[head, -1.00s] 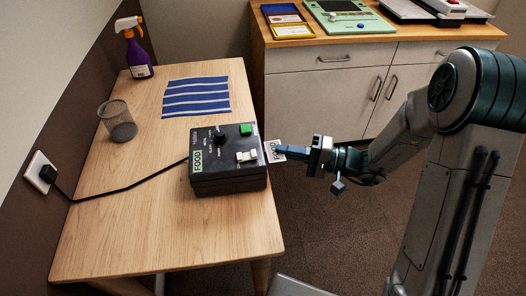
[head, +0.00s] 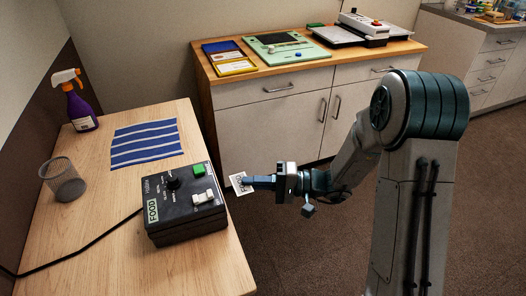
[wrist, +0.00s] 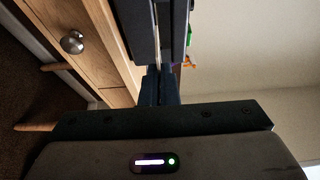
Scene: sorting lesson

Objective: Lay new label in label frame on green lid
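My gripper (head: 250,182) is shut on a white label (head: 238,184) with the printed word FOOD. It holds the label in the air just right of the dark label machine (head: 190,228), past the wooden table's edge. In the wrist view the fingers (wrist: 160,82) are close together; the label is hard to make out there. A pale green flat panel (head: 264,56) lies on the back counter, with a dark grey rectangle and a small blue part on it. It may be the green lid; I cannot make out a label frame on it.
The machine stands on the wooden table (head: 110,195) with a striped blue cloth (head: 146,143), a mesh cup (head: 62,180) and a spray bottle (head: 79,102). Blue (head: 208,47) and yellow (head: 236,68) frames lie beside the green panel on the counter. Floor between table and cabinets is open.

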